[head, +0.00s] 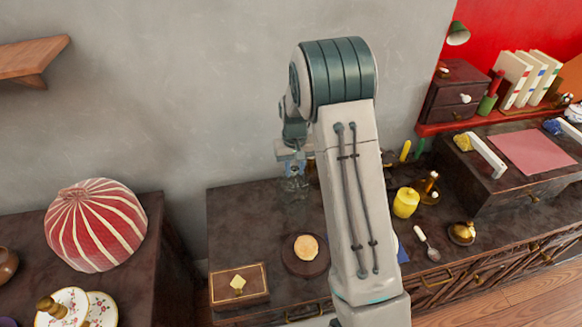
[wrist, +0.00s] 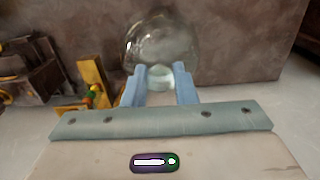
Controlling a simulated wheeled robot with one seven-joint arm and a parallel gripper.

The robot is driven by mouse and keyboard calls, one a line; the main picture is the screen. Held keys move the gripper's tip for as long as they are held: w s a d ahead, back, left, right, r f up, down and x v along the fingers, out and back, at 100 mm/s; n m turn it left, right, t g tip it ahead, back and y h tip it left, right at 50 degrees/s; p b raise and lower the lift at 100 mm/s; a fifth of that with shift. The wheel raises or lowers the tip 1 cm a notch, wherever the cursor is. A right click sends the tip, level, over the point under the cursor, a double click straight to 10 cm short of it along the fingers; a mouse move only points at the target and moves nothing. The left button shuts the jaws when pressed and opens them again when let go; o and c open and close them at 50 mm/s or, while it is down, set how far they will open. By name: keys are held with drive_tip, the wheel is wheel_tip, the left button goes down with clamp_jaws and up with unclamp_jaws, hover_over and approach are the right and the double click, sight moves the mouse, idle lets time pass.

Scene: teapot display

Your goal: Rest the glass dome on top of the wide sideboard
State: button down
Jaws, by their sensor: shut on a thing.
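My gripper (head: 292,160) hangs at the back of the dark brown wide sideboard (head: 238,218). In the wrist view its two blue fingers (wrist: 159,88) are shut on the pale knob of the clear glass dome (wrist: 160,38). The dome shows faintly in the head view (head: 295,188), below the fingers and in front of or over the sideboard's back part. I cannot tell whether its rim touches the top. My arm hides part of the sideboard's middle.
A round board with a pale bun (head: 307,248) and a wooden box (head: 239,285) are on the sideboard's left part. A yellow jar (head: 405,202), spoon (head: 427,243) and brass pot (head: 461,232) are to the right. The back left top is bare. A striped red dome (head: 96,225) sits on another cabinet.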

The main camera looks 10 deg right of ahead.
drive_tip(key=shift+f+b, duration=0.45)
drive_tip(key=shift+f, duration=0.1)
idle(0.4)
drive_tip(key=c, duration=1.1)
unclamp_jaws()
drive_tip(key=o, duration=0.5)
drive_tip(key=shift+r, duration=0.15)
drive_tip(key=shift+r+p, duration=1.75)
drive_tip(key=shift+r, duration=1.1)
drive_tip(key=shift+r, duration=0.1)
